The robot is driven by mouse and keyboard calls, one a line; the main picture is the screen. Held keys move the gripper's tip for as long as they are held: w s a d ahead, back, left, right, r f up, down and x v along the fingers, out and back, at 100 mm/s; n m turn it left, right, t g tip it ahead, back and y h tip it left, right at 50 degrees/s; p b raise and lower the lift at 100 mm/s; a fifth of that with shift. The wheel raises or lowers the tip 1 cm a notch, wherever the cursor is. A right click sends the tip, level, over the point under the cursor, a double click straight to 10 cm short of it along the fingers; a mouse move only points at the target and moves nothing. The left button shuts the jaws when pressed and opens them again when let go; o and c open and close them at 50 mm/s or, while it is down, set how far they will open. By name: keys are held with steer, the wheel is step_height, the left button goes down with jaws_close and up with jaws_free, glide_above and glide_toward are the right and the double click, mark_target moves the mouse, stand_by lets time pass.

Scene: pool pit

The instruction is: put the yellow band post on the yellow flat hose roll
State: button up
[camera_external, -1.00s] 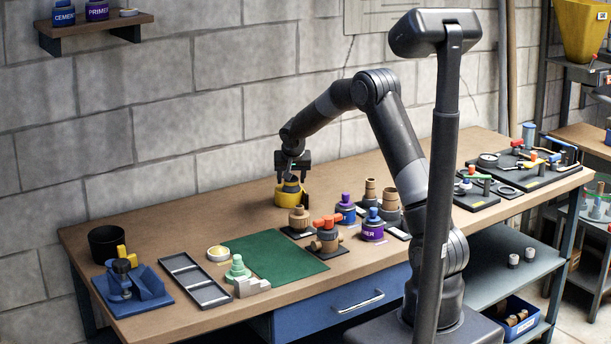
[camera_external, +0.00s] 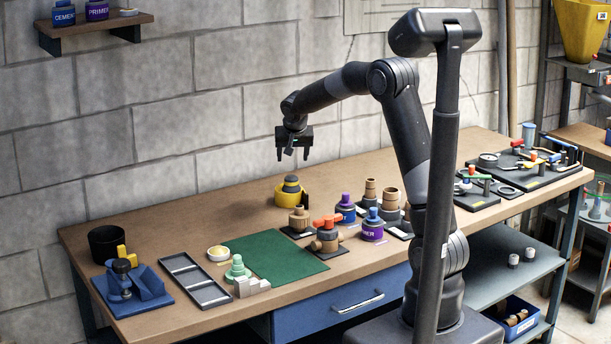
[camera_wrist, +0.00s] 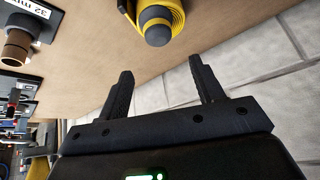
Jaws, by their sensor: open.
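The yellow flat hose roll (camera_external: 281,198) stands at the back of the bench near the wall. The yellow band post (camera_external: 291,184), dark grey with a yellow band, sits on top of the roll, near its middle. In the wrist view the post's rounded grey end (camera_wrist: 156,22) shows at the top edge, with the coiled yellow roll (camera_wrist: 178,12) around it; the roll is partly cut off. My gripper (camera_external: 292,157) is above the post, clear of it. Its two fingers (camera_wrist: 160,70) are spread with nothing between them.
Tan fittings (camera_external: 299,219), an orange-handled valve (camera_external: 327,233) and purple-labelled cans (camera_external: 372,228) stand to the right and front of the roll. A green mat (camera_external: 270,258) lies in front. The bench left of the roll is clear.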

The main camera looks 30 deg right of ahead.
steer(key=s+r+n+y, duration=0.1)
steer(key=s+r, duration=0.4)
steer(key=s, duration=0.5)
steer(key=s+r+n, duration=0.1)
steer(key=s+r, duration=0.4)
steer(key=s, duration=0.5)
steer(key=s+a+f+n+y, duration=0.1)
steer(key=s+f+n, duration=0.2)
steer(key=s, duration=1.7)
steer(key=shift+s+n+y, duration=0.3)
steer(key=shift+y, duration=0.1)
